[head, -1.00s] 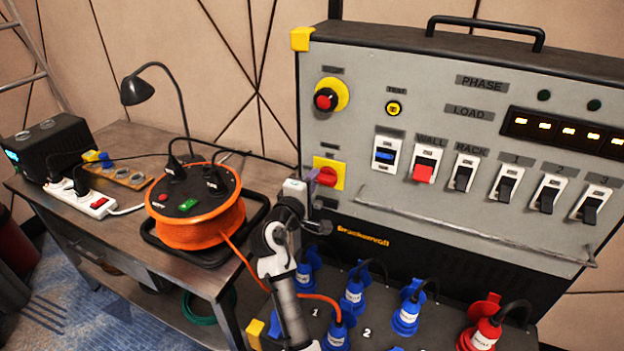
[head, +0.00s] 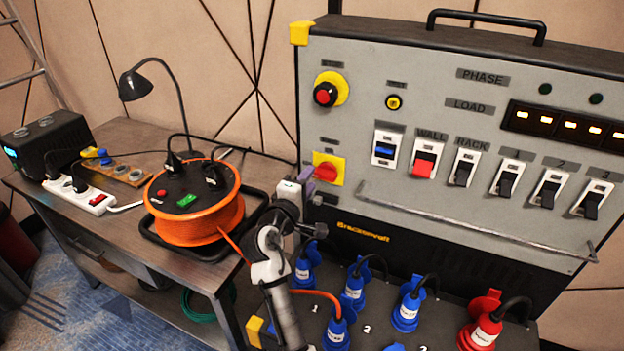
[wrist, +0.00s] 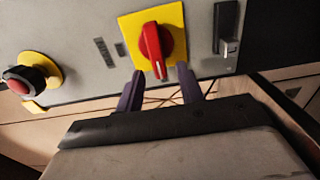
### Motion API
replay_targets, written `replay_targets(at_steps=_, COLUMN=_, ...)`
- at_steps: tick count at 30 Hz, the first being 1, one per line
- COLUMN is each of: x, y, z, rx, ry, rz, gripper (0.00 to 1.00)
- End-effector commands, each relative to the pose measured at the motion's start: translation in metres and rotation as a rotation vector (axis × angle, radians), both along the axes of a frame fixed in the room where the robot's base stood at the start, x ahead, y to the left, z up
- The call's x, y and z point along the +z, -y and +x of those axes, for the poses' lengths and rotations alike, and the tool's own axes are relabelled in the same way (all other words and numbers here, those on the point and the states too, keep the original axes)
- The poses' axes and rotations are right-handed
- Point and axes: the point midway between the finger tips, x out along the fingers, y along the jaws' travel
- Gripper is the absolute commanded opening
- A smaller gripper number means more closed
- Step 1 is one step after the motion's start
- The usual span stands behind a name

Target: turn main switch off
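The main switch is a red rotary knob (wrist: 151,45) on a square yellow plate (wrist: 177,18). In the head view the red knob (head: 326,172) is at the lower left of the grey panel, partly covered by my gripper. My gripper (wrist: 160,72) has two purple fingers, spread apart with nothing held. In the wrist view the knob's lower end lies between the fingertips with a gap on each side; the depth between them is unclear. In the head view my gripper (head: 307,180) is just left of the switch.
A red emergency button (head: 325,95) sits above the switch. Several rocker switches (head: 463,168) and a metal guard bar (head: 470,222) are to the right. Blue plugs (head: 354,288) stand below. An orange cable reel (head: 195,205) is on the table at left.

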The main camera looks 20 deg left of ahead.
Motion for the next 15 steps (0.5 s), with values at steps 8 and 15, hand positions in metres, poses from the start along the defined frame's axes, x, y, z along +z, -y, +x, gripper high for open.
replay_targets(at_steps=8, x=-0.003, y=-0.003, z=-0.066, rx=0.003, ry=0.001, rz=0.002, gripper=0.37)
replay_targets(at_steps=15, x=-0.002, y=-0.003, z=-0.103, rx=0.000, ry=0.001, rz=0.000, gripper=0.37)
